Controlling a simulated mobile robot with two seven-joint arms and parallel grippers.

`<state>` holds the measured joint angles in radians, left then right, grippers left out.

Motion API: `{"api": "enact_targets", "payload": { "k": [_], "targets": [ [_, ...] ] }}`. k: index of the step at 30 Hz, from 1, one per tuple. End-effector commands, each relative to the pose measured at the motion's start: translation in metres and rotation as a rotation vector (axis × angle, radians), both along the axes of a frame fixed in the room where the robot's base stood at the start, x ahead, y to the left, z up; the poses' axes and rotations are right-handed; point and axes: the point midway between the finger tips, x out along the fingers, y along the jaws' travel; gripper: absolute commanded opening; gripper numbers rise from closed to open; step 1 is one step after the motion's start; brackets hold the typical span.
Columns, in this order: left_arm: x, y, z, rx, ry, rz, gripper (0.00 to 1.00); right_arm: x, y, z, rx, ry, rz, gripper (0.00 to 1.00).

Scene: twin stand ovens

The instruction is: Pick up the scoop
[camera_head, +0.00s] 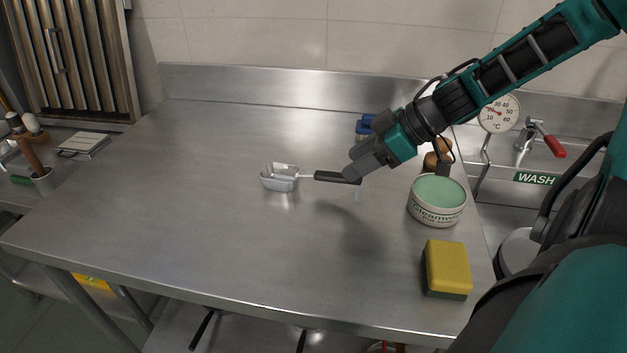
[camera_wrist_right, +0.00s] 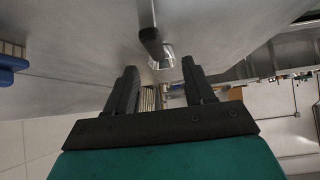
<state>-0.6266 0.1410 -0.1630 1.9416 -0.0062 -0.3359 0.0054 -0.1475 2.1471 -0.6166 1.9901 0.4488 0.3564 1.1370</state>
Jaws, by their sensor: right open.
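The scoop (camera_head: 280,178) lies on the steel table, a small square metal pan on the left with a black handle (camera_head: 337,177) pointing right. I cannot tell whether the gripper touches the handle. My left gripper is not in view.
A green-topped tin (camera_head: 437,200), a yellow sponge (camera_head: 447,267) and a brown wooden item (camera_head: 438,160) stand on the right side. A blue item (camera_head: 364,126) is behind the gripper. A sink with a dial thermometer (camera_head: 498,114) is at right. The table's left half is clear.

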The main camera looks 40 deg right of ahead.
Motion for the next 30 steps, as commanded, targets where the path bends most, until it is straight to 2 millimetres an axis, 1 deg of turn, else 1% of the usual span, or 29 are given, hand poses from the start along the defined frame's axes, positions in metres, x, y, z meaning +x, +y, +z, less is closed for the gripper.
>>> {"api": "enact_targets", "payload": {
  "k": [1, 6, 14, 18, 24, 30],
  "targets": [
    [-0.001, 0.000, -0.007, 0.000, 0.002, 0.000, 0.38, 0.004, 0.003, -0.011, 0.001, 0.003, 0.000, 0.53],
    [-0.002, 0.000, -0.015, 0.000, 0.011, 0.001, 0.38, 0.017, 0.012, -0.024, -0.001, 0.002, 0.000, 0.53],
    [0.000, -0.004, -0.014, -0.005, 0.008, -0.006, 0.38, 0.025, 0.016, -0.031, -0.001, -0.001, -0.001, 0.53],
    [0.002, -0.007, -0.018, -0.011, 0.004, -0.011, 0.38, 0.034, 0.021, -0.043, -0.001, 0.002, -0.001, 0.53],
    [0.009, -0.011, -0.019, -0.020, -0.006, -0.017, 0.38, 0.050, 0.029, -0.059, -0.002, 0.001, 0.000, 0.53],
    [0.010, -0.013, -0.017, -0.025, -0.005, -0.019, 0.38, 0.057, 0.033, -0.063, -0.002, 0.000, -0.001, 0.53]
  ]
}}
